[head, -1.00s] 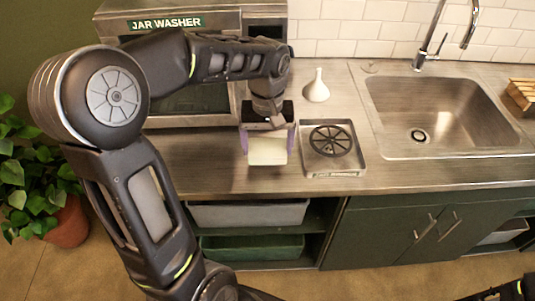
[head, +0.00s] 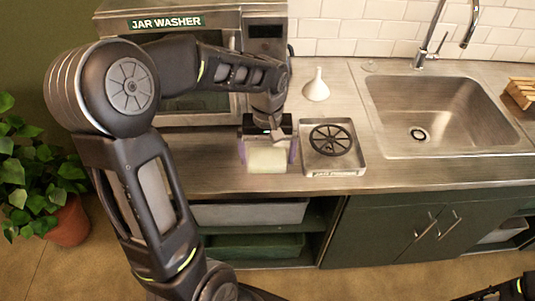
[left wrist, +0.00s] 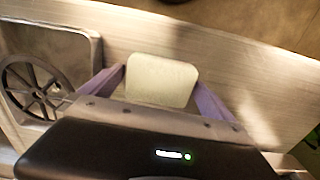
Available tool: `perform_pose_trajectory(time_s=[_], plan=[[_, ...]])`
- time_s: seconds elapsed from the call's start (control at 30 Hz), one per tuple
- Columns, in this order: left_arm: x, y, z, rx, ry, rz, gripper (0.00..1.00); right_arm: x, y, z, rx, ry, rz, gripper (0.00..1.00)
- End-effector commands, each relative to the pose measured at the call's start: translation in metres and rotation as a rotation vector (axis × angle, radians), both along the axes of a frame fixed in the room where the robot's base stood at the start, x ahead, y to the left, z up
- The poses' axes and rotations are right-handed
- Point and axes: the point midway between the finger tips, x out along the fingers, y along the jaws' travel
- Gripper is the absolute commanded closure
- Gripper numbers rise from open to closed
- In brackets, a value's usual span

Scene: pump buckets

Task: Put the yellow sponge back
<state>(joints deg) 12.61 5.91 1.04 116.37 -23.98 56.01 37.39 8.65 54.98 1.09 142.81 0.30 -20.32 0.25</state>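The yellow sponge (head: 268,160) is a pale block in front of the jar washer, at the counter's front part. My left gripper (head: 268,156) has purple fingers, one on each side of the sponge, and is shut on it. In the left wrist view the sponge (left wrist: 162,80) sits between the two finger ends, sharp against a blurred counter. It seems held above the counter, but the height is hard to tell. My right gripper does not show; only a dark piece of my arm is in the lower right corner.
A metal tray (head: 308,163) with a black round spoked piece (head: 331,140) stands right of the sponge. A white funnel (head: 316,87) is behind it. The jar washer (head: 165,22) stands behind my left arm. The sink (head: 440,115) is at right. Bare counter (head: 210,172) lies left of the sponge.

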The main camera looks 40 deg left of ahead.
Motion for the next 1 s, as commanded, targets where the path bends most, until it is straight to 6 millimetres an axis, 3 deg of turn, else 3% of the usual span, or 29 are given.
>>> perform_pose_trajectory(time_s=[0.27, 0.43, 0.8, 1.0], plan=[[0.0, 0.0, 0.002, 0.0, 0.0, 0.0, 0.0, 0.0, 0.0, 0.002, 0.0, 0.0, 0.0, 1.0], [0.001, 0.0, 0.015, 0.002, -0.005, 0.0, 0.0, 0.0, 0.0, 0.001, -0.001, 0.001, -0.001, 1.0], [0.001, 0.0, 0.087, 0.001, -0.005, 0.0, 0.0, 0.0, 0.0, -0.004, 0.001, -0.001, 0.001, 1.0], [0.001, 0.0, 0.116, 0.0, -0.003, -0.001, 0.0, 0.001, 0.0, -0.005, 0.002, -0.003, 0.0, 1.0]])
